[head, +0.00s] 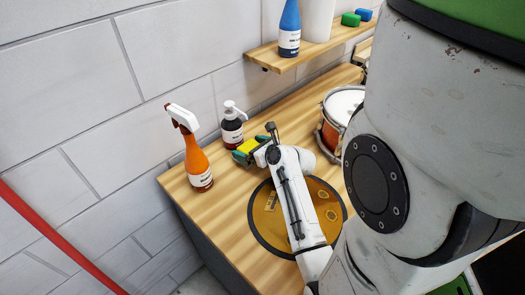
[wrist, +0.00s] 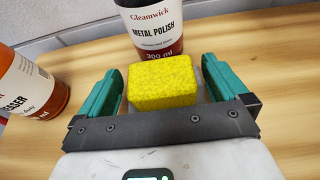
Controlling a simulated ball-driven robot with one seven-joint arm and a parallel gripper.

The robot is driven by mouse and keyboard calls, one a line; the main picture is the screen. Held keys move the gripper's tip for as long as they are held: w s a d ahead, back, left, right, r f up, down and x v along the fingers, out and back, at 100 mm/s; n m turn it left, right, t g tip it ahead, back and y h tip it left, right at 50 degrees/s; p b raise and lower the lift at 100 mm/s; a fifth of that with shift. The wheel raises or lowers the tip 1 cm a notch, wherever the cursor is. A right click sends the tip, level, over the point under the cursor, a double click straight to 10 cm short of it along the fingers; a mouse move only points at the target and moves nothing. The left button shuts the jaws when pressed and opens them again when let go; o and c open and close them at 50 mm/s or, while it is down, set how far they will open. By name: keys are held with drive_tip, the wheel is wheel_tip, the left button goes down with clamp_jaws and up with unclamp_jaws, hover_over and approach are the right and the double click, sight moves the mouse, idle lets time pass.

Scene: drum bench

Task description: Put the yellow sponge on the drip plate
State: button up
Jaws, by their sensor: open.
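The yellow sponge (wrist: 163,83) stands on the wooden bench between the two green fingers of my gripper (wrist: 163,92) in the wrist view. The fingers are open, with a visible gap on each side of the sponge. In the head view the sponge (head: 247,146) is a small yellow patch, partly hidden by my gripper (head: 249,149). A round amber plate with a dark rim, apparently the drip plate (head: 268,224), lies on the bench. My forearm passes over it and hides its middle.
A metal polish bottle (wrist: 155,30) stands right behind the sponge. An orange spray bottle (head: 197,165) stands to the left. A drum (head: 333,125) stands to the right. A shelf (head: 300,57) with a blue bottle (head: 289,30) and green and blue blocks is above.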

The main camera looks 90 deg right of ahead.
drive_tip(key=v, duration=1.1)
drive_tip(key=shift+b, duration=0.3)
drive_tip(key=shift+c, duration=0.3)
